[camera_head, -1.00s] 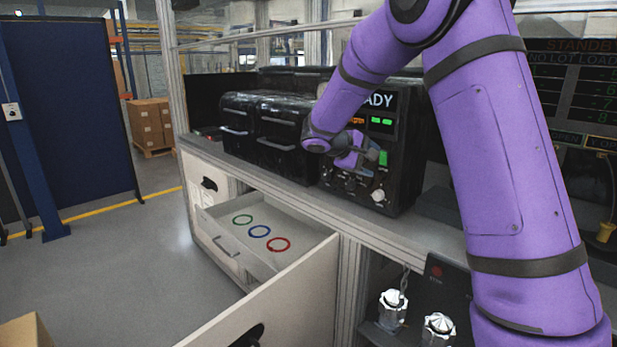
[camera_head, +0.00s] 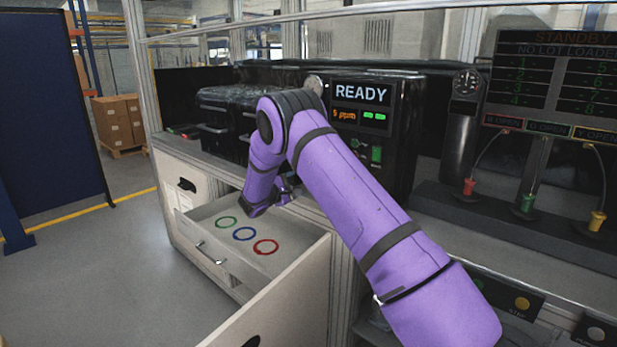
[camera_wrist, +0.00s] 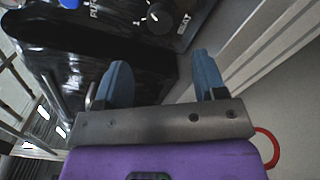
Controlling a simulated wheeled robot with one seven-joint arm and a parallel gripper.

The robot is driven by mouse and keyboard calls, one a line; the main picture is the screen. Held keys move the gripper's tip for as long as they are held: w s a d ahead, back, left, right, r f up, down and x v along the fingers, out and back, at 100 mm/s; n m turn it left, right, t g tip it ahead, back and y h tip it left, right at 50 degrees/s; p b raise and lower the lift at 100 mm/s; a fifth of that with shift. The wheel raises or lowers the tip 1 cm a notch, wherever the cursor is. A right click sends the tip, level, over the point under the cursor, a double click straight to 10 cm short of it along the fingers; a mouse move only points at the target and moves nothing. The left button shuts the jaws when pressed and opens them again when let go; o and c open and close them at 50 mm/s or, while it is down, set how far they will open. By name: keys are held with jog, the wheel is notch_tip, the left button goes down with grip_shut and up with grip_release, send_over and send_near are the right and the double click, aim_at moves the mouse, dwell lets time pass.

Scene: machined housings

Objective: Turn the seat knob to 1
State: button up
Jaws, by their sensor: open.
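The seat knob (camera_wrist: 159,18) shows at the top of the wrist view, a round dark knob with a white pointer mark and the word SEAT beside it. The fingers are apart from the knob. In the head view my gripper (camera_head: 284,190) is low, in front of the machine and above the open drawer.
The open drawer (camera_head: 288,262) holds green (camera_head: 226,223), blue (camera_head: 243,233) and red (camera_head: 266,247) rings. Black boxes with handles (camera_head: 222,108) stand left of the machine. Right are a gauge (camera_head: 466,83) and red, green and yellow plugs (camera_head: 469,187).

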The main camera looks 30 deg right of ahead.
jog(key=x, duration=0.9)
jog(key=shift+d, duration=0.25)
jog(key=shift+c, duration=0.3)
jog(key=c, duration=0.9)
